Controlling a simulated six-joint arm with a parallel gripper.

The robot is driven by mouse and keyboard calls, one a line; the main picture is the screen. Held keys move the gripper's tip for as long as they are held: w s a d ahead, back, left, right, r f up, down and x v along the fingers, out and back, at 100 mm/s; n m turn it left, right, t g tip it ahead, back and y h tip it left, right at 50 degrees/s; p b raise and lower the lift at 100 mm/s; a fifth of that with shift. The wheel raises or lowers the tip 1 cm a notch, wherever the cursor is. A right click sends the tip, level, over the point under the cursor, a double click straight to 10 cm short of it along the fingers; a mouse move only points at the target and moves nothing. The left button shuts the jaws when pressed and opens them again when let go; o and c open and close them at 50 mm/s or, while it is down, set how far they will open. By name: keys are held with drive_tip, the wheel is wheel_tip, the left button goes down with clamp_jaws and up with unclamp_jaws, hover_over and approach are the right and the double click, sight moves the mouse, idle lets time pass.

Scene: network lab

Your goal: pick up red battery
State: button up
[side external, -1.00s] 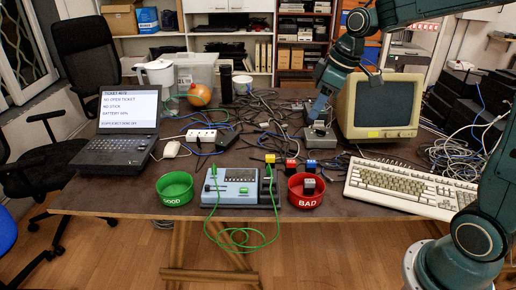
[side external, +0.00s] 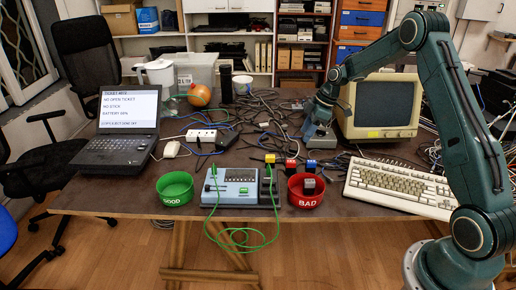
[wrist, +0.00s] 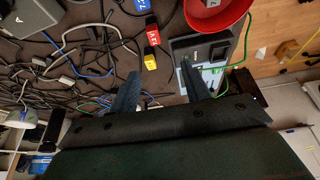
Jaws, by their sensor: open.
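The red battery (side external: 291,165) stands on the dark table between the yellow battery (side external: 270,160) and the blue battery (side external: 311,166), behind the red bowl. In the wrist view the red battery (wrist: 152,36) lies beyond my fingertips, with the yellow battery (wrist: 150,62) nearer to them and the blue battery (wrist: 143,6) at the top edge. My gripper (wrist: 160,68) is open and empty, its two fingers wide apart.
The red BAD bowl (side external: 305,201) holds a grey block. Left of it stand the tester (side external: 238,188) with green leads and the green GOOD bowl (side external: 175,198). Cables (side external: 262,110) tangle behind the batteries. The monitor (side external: 384,108) and keyboard (side external: 400,187) bound the right.

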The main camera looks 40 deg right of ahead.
sight(292, 161)
drive_tip(key=shift+w+d+f, duration=0.1)
drive_tip(key=shift+d+f, duration=0.15)
drive_tip(key=shift+f, duration=0.25)
drive_tip(key=shift+w+d+f, duration=0.1)
drive_tip(key=shift+d+f, duration=0.15)
drive_tip(key=shift+f, duration=0.2)
drive_tip(key=x, duration=0.8)
drive_tip(key=shift+a+f, duration=0.1)
drive_tip(key=shift+a, duration=0.05)
drive_tip(key=shift+x, duration=2.75)
clamp_jaws()
